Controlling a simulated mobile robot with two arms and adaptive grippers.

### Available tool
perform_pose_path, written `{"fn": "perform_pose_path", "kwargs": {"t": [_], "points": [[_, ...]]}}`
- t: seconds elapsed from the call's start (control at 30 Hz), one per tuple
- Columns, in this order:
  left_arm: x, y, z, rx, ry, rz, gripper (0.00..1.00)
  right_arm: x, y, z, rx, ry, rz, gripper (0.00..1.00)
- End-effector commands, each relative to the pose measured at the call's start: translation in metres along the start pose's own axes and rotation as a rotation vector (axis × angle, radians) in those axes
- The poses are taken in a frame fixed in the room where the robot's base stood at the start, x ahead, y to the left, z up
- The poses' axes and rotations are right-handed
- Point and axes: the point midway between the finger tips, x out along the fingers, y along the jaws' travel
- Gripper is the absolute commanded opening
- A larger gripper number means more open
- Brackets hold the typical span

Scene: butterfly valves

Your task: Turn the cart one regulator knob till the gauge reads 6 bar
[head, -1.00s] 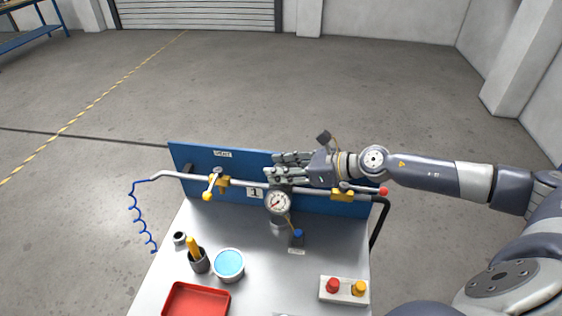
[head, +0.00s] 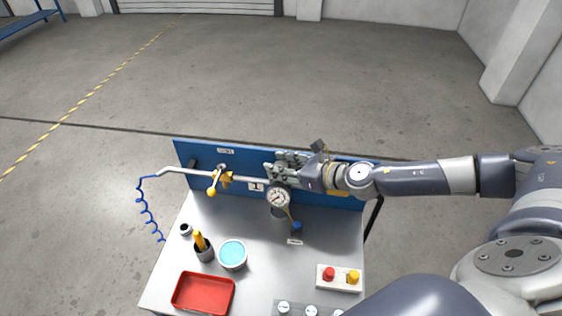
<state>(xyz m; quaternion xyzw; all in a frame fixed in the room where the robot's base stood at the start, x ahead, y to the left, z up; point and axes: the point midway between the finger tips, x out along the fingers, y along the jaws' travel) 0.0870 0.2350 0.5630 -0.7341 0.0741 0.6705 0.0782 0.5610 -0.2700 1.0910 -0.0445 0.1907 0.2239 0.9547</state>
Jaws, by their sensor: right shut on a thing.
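The pressure gauge (head: 278,198) has a round white face and sits on the pipe at the middle of the cart's blue back panel (head: 230,188). Its needle is too small to read. My right gripper (head: 281,166) is just above the gauge, shut on the regulator knob, which its fingers hide. My left gripper is not in view.
A yellow-handled valve (head: 216,181) is on the pipe to the left. The cart top (head: 325,240) carries a red tray (head: 203,293), a blue-topped tub (head: 232,254), a dark cup (head: 204,251) and a box with red and yellow buttons (head: 340,277). Open floor lies behind the cart.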

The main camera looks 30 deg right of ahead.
Motion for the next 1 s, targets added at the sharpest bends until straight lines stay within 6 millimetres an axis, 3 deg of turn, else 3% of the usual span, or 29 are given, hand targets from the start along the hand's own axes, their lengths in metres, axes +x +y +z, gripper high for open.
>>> {"fn": "perform_pose_path", "kwargs": {"t": [0.4,1.0], "points": [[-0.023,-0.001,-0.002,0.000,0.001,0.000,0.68,0.000,0.002,0.004,0.079,-0.002,-0.188,0.09],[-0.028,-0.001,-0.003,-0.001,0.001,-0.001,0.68,0.002,0.003,0.001,0.301,-0.002,-0.708,0.09]]}}
